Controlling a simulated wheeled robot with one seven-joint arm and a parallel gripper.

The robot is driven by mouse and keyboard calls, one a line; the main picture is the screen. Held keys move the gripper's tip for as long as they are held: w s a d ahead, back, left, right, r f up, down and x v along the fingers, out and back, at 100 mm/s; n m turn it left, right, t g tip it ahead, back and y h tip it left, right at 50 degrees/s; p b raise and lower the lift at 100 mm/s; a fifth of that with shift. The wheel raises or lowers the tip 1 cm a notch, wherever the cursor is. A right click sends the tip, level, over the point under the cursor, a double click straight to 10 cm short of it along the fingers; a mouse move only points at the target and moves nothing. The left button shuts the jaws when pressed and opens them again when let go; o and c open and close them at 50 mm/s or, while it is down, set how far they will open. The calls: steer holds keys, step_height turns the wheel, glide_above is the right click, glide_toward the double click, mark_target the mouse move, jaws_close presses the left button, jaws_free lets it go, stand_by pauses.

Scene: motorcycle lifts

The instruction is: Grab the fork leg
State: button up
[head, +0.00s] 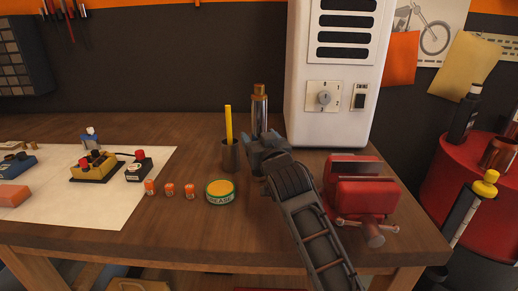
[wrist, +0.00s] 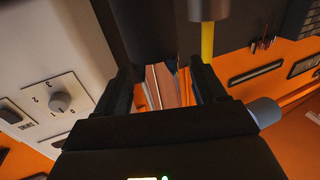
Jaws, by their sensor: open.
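The fork leg (head: 260,112) stands upright on the wooden bench, a shiny metal tube with a bronze-coloured cap. My gripper (head: 262,143) is in front of its lower part and hides that part in the head view. In the wrist view, which looks turned over, the dark lower body of the fork leg (wrist: 145,32) and its shiny tube show between the two black fingers of my gripper (wrist: 165,88). The fingers are apart, one on each side of it. I cannot tell whether either finger touches it.
A white cabinet (head: 337,70) rises behind right. A red vise (head: 362,188) is right of my arm. A grease tin (head: 220,191) and small orange cans stand front left.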

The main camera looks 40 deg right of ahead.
steer(key=shift+w+d, duration=0.1)
steer(key=shift+w, duration=0.1)
jaws_close()
stand_by(0.6)
steer(key=shift+r, duration=0.25)
